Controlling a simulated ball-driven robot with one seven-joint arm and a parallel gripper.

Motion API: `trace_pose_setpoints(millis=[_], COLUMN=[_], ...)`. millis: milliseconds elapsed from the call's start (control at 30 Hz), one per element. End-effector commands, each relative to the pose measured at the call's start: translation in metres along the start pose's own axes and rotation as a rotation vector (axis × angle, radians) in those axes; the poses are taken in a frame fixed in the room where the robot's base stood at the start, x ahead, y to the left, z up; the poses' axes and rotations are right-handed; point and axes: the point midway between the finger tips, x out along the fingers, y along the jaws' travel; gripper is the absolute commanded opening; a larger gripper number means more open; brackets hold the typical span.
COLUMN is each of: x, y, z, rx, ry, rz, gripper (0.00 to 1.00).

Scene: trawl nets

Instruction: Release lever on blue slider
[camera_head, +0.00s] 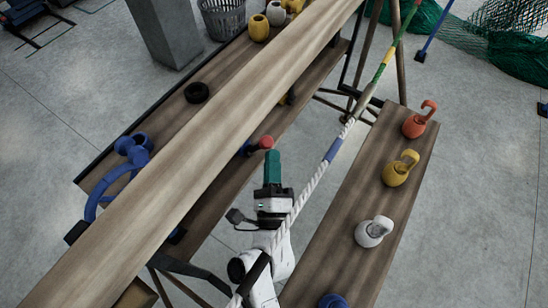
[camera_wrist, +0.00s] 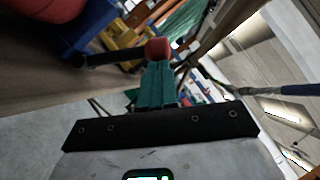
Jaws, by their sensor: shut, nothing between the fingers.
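A red lever knob (camera_head: 266,142) sticks out from under the long wooden beam. Beside it a small bit of blue (camera_head: 245,148) shows, mostly hidden by the beam. In the wrist view the red knob (camera_wrist: 157,49) sits on a dark rod (camera_wrist: 100,59) that reaches left to a blue body, seemingly the blue slider (camera_wrist: 85,28). My gripper (camera_head: 272,156), with green fingers, is shut and empty just below the knob. In the wrist view its fingertips (camera_wrist: 157,66) line up with the knob's lower edge; I cannot tell whether they touch.
The long wooden beam (camera_head: 180,150) runs diagonally close by on the left. A rope (camera_head: 314,178) passes right beside my wrist. A bench (camera_head: 385,130) on the right carries red, yellow and white hooked weights. Blue rings (camera_head: 130,160) lie at the left.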

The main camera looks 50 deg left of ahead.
Motion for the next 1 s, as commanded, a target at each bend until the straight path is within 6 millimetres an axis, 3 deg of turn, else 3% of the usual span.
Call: trace_pose_setpoints(millis=[33, 267, 433, 1000], x=[0.005, 0.014, 0.02, 0.037], y=[-0.01, -0.017, -0.015, -0.008], z=[0.005, 0.018, 0.026, 0.049], rx=[-0.021, -0.138, -0.217, -0.213], ry=[0.001, 0.002, 0.001, 0.0], rz=[0.014, 0.1, 0.158, 0.153], gripper=[0.0, 0.0, 0.0, 0.0])
